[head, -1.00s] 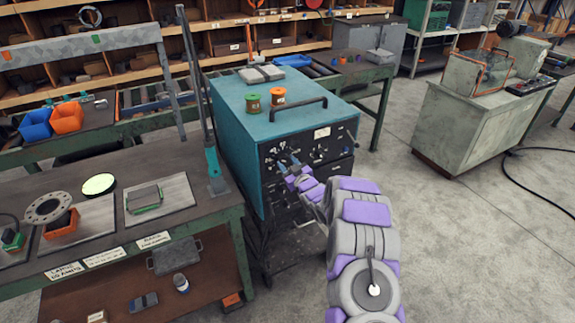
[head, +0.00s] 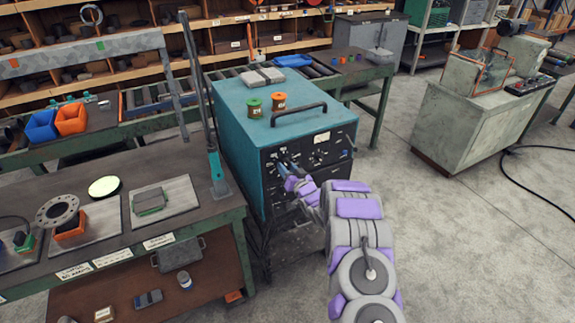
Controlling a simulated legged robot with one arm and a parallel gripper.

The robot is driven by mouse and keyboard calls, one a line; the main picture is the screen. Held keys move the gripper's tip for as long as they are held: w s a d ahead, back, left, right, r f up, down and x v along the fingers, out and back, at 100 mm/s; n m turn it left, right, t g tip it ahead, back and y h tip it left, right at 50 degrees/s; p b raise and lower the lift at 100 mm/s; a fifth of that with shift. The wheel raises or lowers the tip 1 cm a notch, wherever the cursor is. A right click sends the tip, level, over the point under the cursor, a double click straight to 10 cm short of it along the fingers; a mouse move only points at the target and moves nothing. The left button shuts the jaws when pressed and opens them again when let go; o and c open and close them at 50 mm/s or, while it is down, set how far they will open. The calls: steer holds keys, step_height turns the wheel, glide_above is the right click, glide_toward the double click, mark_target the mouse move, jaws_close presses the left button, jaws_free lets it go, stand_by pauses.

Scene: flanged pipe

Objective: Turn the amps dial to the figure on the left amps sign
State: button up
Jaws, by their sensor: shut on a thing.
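The teal welding machine (head: 235,135) stands in the middle of the head view, with a black front panel (head: 333,148) of dials and a meter. My gripper (head: 284,163) is at the left part of that panel, shut on the amps dial, which its fingers mostly hide. The dial's setting cannot be read. Several white signs line the workbench's front edge: the left sign (head: 74,271), a middle sign (head: 113,257) and a right sign (head: 158,241). Their print is too small to read surely now.
Green and orange spools (head: 279,101) and a black handle (head: 298,113) are on the machine's top. The workbench (head: 200,222) holds a metal flange (head: 57,210) and plates. Open concrete floor (head: 470,240) lies to the right.

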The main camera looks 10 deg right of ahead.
steer(key=m+p, duration=0.1)
steer(key=m, duration=0.1)
steer(key=m+p, duration=0.1)
steer(key=m, duration=0.1)
steer(key=shift+r+m, duration=0.2)
steer(key=shift+m, duration=0.2)
stand_by(0.4)
steer(key=o, duration=1.1)
steer(key=shift+f, duration=0.1)
steer(key=shift+c, duration=0.2)
steer(key=shift+s, duration=0.1)
steer(key=p+v, duration=0.1)
steer(key=v, duration=1.6)
steer(key=shift+d, duration=0.1)
